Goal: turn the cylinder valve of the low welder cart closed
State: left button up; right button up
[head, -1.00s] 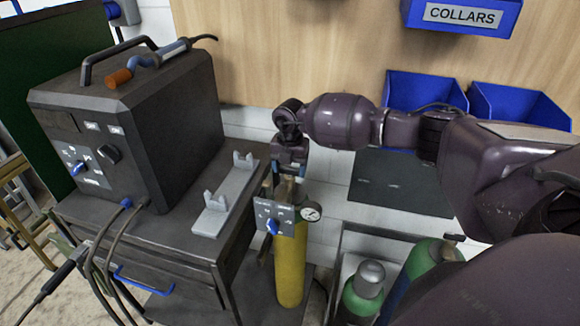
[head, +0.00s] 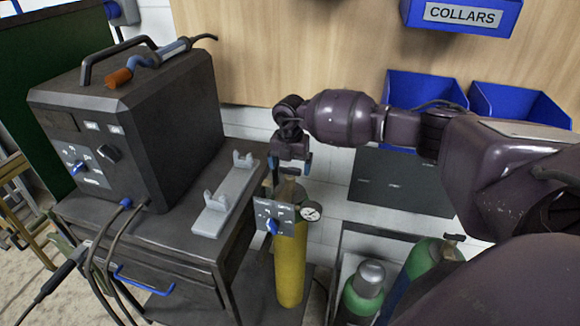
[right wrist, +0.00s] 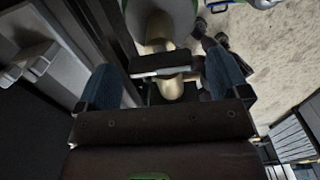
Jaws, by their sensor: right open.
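The yellow cylinder (head: 291,265) stands upright at the right end of the welder cart (head: 150,235). A small grey panel with a blue knob (head: 272,227) is at its top, with a round gauge (head: 311,212) beside it. My right gripper (head: 290,168) is open above the cylinder top, its blue fingertips apart and pointing down. In the right wrist view, a brass-coloured valve stem (right wrist: 172,90) and a dark bar (right wrist: 160,64) lie between the open fingers, apart from both. I cannot tell how far below the fingertips they are. My left gripper is out of view.
A dark welder box (head: 130,130) and a grey bracket (head: 225,200) sit on the cart, left of the gripper. Green cylinders (head: 362,295) stand in a rack at the right. Blue bins (head: 425,95) hang on the wall behind.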

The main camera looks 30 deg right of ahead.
aim_at(290, 167)
notch_tip(290, 167, up, 10)
jog(key=b, duration=0.1)
dwell(0.4)
